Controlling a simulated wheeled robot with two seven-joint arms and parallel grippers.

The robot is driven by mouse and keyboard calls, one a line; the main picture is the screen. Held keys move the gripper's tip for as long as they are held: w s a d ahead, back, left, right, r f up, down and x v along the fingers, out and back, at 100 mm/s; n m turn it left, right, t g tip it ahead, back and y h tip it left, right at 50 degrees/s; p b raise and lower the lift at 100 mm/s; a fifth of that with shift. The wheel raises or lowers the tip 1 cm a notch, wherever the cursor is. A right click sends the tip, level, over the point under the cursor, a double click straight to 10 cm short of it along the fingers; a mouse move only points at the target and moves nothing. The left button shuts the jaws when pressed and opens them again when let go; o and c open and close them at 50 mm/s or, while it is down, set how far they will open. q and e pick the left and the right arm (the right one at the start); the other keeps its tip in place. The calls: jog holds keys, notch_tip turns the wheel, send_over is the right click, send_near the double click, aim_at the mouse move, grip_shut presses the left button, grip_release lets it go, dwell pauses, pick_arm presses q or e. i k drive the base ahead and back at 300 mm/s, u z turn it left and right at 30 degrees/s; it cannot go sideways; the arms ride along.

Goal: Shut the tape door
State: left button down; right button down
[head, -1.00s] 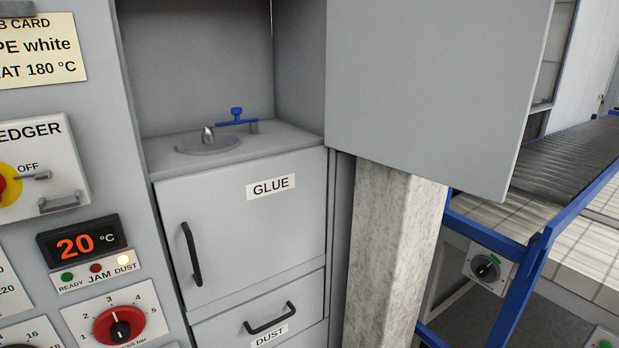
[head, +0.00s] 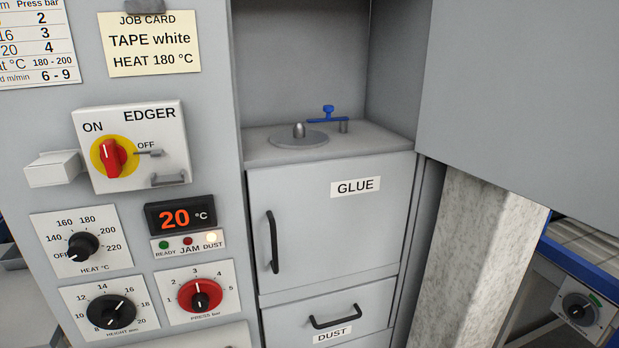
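The open compartment in the edger cabinet shows a grey shelf (head: 375,145) with a round disc (head: 299,140), a metal peg on it and a blue clamp arm (head: 327,117). A large flat grey door panel (head: 530,100) stands swung open at the compartment's right side and runs out of the picture at the top and right. No label shows on this panel, so I cannot read whether it is the tape door. Its handle is not in view. Neither of my grippers is in view.
Below the compartment are the shut GLUE door (head: 335,225) and the DUST drawer (head: 330,315). The control panel at left has the EDGER switch box (head: 135,145), a display reading 20 °C (head: 181,216) and several dials. A pale post (head: 480,260) stands under the open panel.

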aim_at(520, 98)
jog(key=k, duration=0.5)
jog(key=z, duration=2.05)
jog(key=i, duration=1.3)
jog(key=u, duration=2)
